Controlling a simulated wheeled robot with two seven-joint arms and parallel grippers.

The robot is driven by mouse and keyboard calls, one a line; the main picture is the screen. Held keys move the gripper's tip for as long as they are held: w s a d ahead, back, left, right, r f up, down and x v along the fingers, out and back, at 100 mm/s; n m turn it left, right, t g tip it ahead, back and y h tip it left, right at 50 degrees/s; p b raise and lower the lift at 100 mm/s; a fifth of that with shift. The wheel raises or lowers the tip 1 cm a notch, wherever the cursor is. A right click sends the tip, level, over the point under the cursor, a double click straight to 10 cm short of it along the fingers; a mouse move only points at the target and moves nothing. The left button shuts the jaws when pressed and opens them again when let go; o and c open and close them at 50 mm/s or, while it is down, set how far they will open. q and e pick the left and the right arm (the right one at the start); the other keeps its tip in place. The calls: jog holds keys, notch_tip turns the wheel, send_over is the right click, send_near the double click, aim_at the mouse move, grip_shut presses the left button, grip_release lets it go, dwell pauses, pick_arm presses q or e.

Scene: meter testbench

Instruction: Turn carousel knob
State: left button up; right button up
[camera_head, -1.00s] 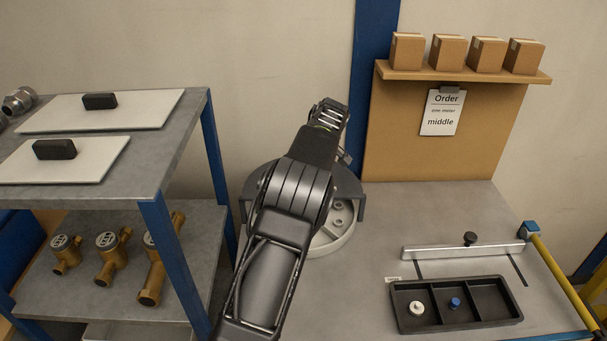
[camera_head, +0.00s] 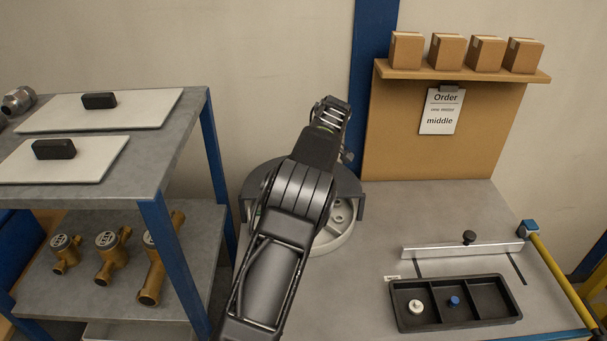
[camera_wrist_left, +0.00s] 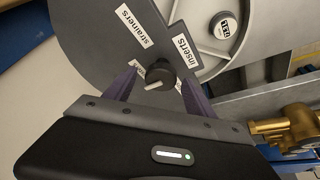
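The carousel knob (camera_wrist_left: 160,75) is dark and round with a white pointer mark, set on the carousel's grey cover (camera_wrist_left: 95,35) in the left wrist view. My left gripper (camera_wrist_left: 160,88) is open, with one purple finger on each side of the knob. A gap shows at the left finger; I cannot tell if the right finger touches. Labels on the cover read "strainers" and "inserts"; a third is partly hidden behind the knob. In the head view my left arm hides the knob and much of the carousel (camera_head: 348,185). My right gripper is not in view.
A black tray (camera_head: 470,324) with a white and a blue piece lies on the bench, right of the carousel. A metal rail (camera_head: 460,251) is behind it. A shelf (camera_head: 185,140) holding brass meters (camera_head: 107,255) stands at left. An order sheet (camera_head: 440,112) reads "middle".

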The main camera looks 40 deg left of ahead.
pick_arm(q)
jog(key=shift+r, duration=0.1)
jog(key=shift+d+r, duration=0.15)
jog(key=shift+r, duration=0.15)
jog(key=b+v, duration=0.1)
jog(key=v, duration=0.6)
jog(key=shift+b, duration=0.3)
